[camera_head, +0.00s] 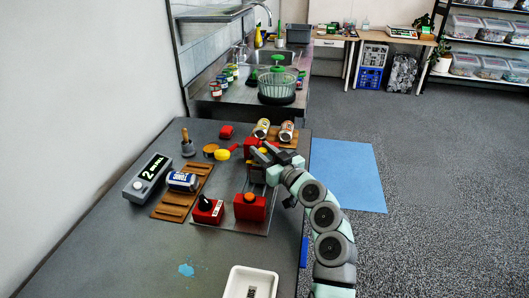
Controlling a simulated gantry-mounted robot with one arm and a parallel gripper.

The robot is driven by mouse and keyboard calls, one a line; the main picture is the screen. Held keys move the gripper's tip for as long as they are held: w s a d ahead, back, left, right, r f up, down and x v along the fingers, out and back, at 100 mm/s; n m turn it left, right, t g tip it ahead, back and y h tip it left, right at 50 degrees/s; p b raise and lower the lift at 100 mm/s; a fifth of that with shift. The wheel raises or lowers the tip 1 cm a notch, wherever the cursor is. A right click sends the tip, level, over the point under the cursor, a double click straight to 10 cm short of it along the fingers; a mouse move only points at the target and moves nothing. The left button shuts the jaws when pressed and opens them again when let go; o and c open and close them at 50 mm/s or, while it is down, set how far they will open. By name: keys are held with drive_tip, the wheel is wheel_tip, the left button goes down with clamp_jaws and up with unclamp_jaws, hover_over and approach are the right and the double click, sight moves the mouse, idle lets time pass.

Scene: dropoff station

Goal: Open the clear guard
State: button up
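A metal panel (228,222) on the grey table carries several red control boxes. One front box (206,213) has a black knob, and the other front box (250,209) has a round red-orange button on top. A further red box (251,146) stands behind, partly covered by my gripper. My gripper (262,153) is over the back part of the panel, its dark fingers pointing left, close to this back box and a small yellow part. The fingers are small here, and I cannot tell how far apart they are. I cannot make out the clear guard; it may be hidden at the gripper.
Left of the panel are a wooden rack (168,207) with a blue-white can (182,181) and a grey display unit (147,178). Behind are two cans (287,131) and a yellow disc (222,154). A white tray (240,278) is in front. The front-left table is mostly free.

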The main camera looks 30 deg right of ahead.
drive_tip(key=o, duration=0.3)
drive_tip(key=shift+s+r, duration=0.1)
drive_tip(key=shift+s, duration=0.35)
drive_tip(key=s+p, duration=0.1)
drive_tip(key=s, duration=0.2)
drive_tip(key=s+p, duration=0.1)
drive_tip(key=s, duration=0.2)
drive_tip(key=s+d, duration=0.1)
drive_tip(key=s, duration=0.3)
drive_tip(key=shift+p, duration=0.4)
drive_tip(key=shift+w, duration=0.1)
